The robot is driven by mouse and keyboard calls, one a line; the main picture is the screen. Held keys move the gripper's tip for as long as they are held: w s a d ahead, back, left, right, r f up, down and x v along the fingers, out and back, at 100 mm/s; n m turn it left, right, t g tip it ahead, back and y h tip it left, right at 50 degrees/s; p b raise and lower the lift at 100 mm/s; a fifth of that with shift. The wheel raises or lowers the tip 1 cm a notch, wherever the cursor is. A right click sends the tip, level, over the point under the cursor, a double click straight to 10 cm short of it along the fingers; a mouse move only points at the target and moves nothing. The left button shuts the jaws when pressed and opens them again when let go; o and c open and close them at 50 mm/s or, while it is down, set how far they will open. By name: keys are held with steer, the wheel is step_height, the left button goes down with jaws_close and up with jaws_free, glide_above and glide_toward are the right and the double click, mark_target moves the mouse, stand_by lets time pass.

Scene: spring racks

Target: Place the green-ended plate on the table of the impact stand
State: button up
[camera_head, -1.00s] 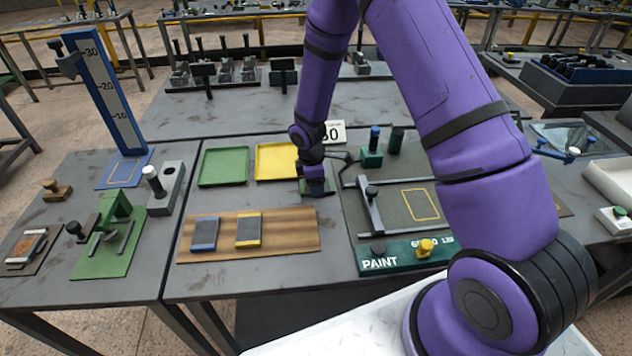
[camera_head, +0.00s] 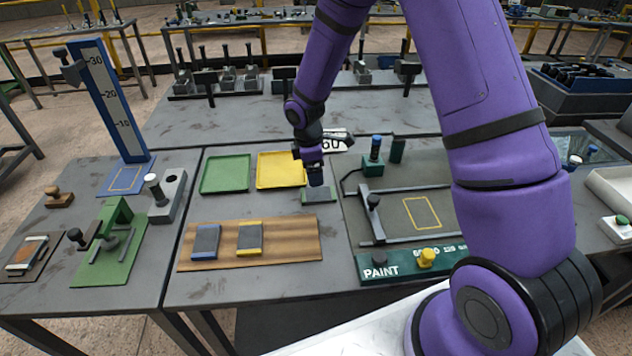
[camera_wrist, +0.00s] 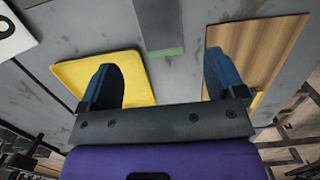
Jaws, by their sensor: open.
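My gripper (camera_head: 315,181) is just above the plate in the head view. In the wrist view my gripper (camera_wrist: 160,82) has its two blue fingers wide apart with nothing between them. The impact stand (camera_head: 107,100) is a blue upright with a scale at the left; its blue table (camera_head: 110,186) has a yellow outline and is bare.
A green tray (camera_head: 226,174) and the yellow tray (camera_head: 280,170) lie left of the plate. A wooden board (camera_head: 285,240) holds a blue-ended and a yellow-ended plate. A grey block with a knob (camera_head: 168,197) and a green fixture (camera_head: 112,245) stand near the impact stand.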

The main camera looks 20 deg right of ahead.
steer(key=s+d+r+m+t, duration=0.1)
steer(key=s+d+r+m, duration=0.3)
steer(key=r, duration=0.8)
steer(key=s+r+m+t, duration=0.1)
steer(key=s+r+m, duration=0.35)
steer(key=r, duration=0.85)
steer(key=s+d+r+m+t, duration=0.1)
steer(key=s+r+m, duration=0.2)
steer(key=s, duration=0.7)
steer(key=s+d+r+m+t+y, duration=0.1)
steer(key=s+r+m+t, duration=0.1)
steer(key=s+r, duration=0.5)
steer(key=s+m, duration=0.1)
steer(key=s, duration=0.3)
steer(key=shift+s+d+t, duration=0.15)
steer(key=shift+s+t, duration=0.15)
steer(key=shift+o, duration=0.4)
steer(key=shift+s+r+m, duration=0.1)
steer(key=shift+s+m, duration=0.15)
steer(key=shift+s, duration=0.4)
